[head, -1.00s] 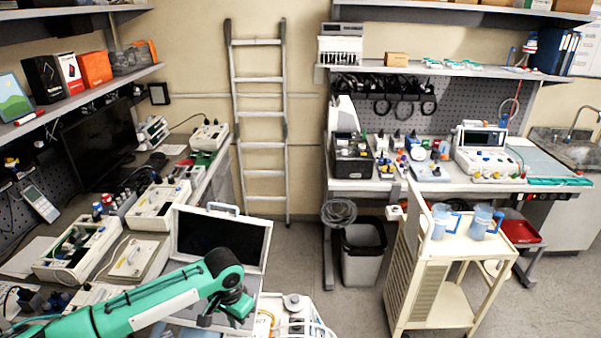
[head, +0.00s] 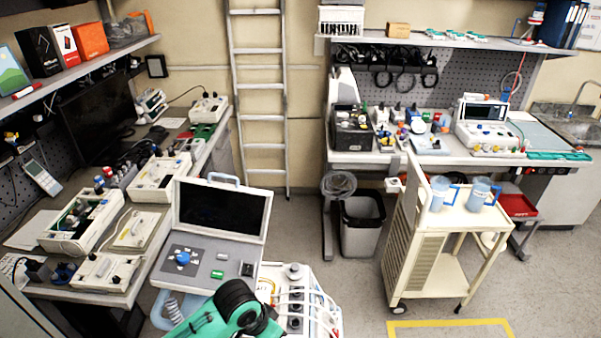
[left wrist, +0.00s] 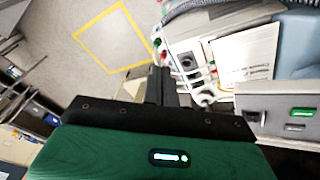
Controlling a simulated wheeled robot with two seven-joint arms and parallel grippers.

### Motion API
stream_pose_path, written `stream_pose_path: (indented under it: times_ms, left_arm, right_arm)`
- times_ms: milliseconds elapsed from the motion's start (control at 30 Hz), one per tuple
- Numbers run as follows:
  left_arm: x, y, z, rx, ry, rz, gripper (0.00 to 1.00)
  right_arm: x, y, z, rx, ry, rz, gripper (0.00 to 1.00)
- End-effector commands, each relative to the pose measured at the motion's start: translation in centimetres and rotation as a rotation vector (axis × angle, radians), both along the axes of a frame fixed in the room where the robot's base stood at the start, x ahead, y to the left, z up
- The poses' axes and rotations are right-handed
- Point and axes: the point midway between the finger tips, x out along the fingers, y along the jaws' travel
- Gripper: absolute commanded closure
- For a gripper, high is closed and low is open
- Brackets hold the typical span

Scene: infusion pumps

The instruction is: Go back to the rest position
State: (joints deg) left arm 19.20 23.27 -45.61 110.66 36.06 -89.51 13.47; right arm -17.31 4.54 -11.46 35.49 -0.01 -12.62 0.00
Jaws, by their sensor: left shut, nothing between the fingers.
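My left gripper (left wrist: 161,86) shows in the left wrist view, its dark fingers together with nothing between them. It is over the area beside the white device with ports and cables (left wrist: 195,75), and I cannot tell the exact gap. In the head view my green left arm comes up from the bottom edge, in front of the open case with a dark screen (head: 222,208). The gripper itself cannot be made out there. My right gripper is in neither view.
A white unit with cables (head: 296,300) stands right of the case. A cream cart (head: 425,240) with blue-handled jugs is at the right, and a grey bin (head: 361,235) is behind. Yellow floor tape (head: 450,322) marks clear floor. The left bench (head: 150,245) holds several devices.

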Motion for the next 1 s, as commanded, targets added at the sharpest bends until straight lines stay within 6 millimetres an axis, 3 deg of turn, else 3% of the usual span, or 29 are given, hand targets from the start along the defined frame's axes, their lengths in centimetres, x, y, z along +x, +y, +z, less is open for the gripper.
stream_pose_path:
  times_ms: [33, 167, 333, 700, 1000]
  left_arm:
    - [-1.3, -0.4, 0.0, -0.026, -0.005, 0.012, 1.00]
    - [-3.4, -0.1, 0.3, -0.066, -0.038, 0.057, 1.00]
    - [-6.0, 1.6, 0.7, -0.089, -0.075, 0.146, 1.00]
    - [-12.5, 9.6, 1.1, -0.001, -0.121, 0.384, 1.00]
    - [-16.6, 14.6, 1.6, 0.105, -0.125, 0.500, 1.00]
  right_arm:
    - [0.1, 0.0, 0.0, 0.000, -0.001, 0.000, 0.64]
    - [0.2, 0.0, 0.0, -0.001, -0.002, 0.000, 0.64]
    - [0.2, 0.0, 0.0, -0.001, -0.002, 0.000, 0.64]
    - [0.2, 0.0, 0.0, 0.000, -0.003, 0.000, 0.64]
    - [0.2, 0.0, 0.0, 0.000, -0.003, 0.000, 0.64]
